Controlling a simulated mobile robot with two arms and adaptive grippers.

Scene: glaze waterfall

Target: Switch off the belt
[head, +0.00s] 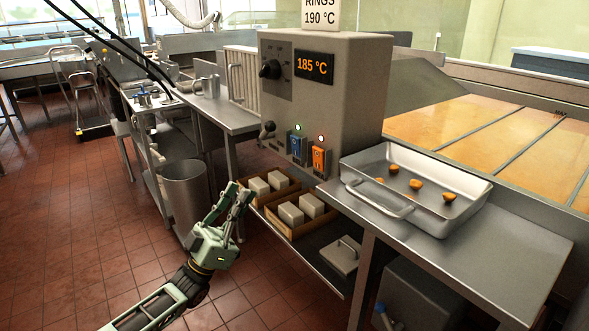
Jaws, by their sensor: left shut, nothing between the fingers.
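A grey control box (350,110) stands at the centre, its display (314,68) reading 185 °C. My left gripper (241,192) is shut and empty, below and to the left of the switches, apart from the box. My right gripper is not in view.
A black knob (270,69) and a small lever (267,130) are also on the box. A metal tray (463,210) with several small brown pieces stands right of it. Wooden boxes (262,200) with pale blocks sit on the shelf below. A metal bin (184,195) stands left.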

